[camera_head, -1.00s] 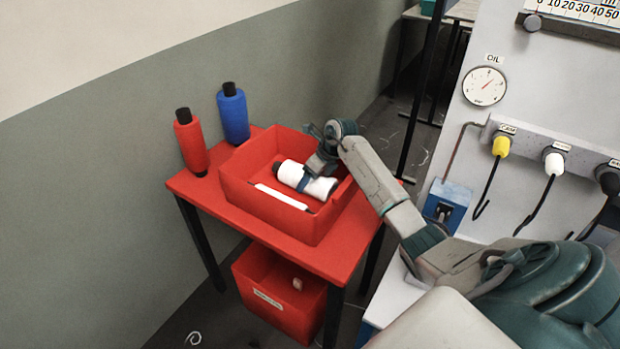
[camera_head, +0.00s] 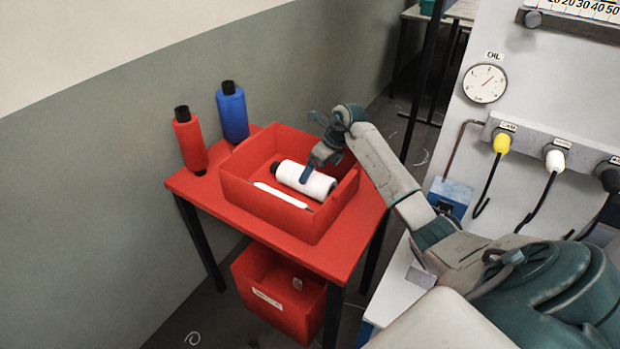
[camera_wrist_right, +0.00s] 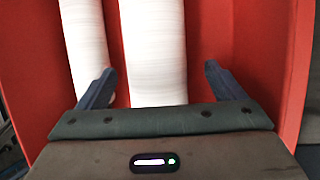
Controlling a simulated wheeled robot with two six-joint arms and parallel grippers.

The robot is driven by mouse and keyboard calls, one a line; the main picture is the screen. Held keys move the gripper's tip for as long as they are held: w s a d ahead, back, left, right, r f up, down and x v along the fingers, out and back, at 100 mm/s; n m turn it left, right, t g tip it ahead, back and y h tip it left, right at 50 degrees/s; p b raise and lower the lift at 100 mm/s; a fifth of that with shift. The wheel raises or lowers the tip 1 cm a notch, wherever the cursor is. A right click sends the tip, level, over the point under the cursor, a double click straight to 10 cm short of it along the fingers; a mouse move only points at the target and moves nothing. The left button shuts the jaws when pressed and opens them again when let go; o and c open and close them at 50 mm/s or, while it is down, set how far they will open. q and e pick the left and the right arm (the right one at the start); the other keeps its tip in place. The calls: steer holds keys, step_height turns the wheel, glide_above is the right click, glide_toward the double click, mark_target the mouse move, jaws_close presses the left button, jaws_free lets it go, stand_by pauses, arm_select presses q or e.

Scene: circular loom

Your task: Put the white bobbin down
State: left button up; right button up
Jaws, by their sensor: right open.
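The white bobbin (camera_head: 307,181) lies on its side in the red box (camera_head: 262,208) on the red table. Its dark end points left. In the right wrist view the white bobbin (camera_wrist_right: 152,50) runs up the middle, between the two dark fingers. My right gripper (camera_head: 308,172) is open, its fingers just above and around the bobbin, with gaps on both sides in the right wrist view (camera_wrist_right: 158,88). A thin white rod-like piece (camera_head: 281,195) lies in the box in front of the bobbin. My left gripper is not in view.
A red bobbin (camera_head: 190,142) and a blue bobbin (camera_head: 232,112) stand upright on the red table (camera_head: 345,242) behind the box. A lower red bin (camera_head: 268,297) is under the table. The machine panel (camera_head: 487,128) with gauge and plugs is at the right.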

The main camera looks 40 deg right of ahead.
steer(key=b+v, duration=0.1)
steer(key=v, duration=0.5)
steer(key=shift+s+d+r, duration=0.1)
steer(key=shift+d+r, duration=0.1)
steer(key=shift+r, duration=0.1)
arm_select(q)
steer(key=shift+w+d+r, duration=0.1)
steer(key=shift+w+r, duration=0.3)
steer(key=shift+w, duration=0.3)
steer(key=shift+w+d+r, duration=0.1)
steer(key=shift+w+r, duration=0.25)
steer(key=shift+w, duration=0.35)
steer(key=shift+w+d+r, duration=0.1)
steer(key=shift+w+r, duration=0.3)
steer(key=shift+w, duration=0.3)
arm_select(e)
steer(key=shift+s+d+r, duration=0.15)
steer(key=shift+s+r, duration=0.1)
steer(key=shift+r, duration=0.4)
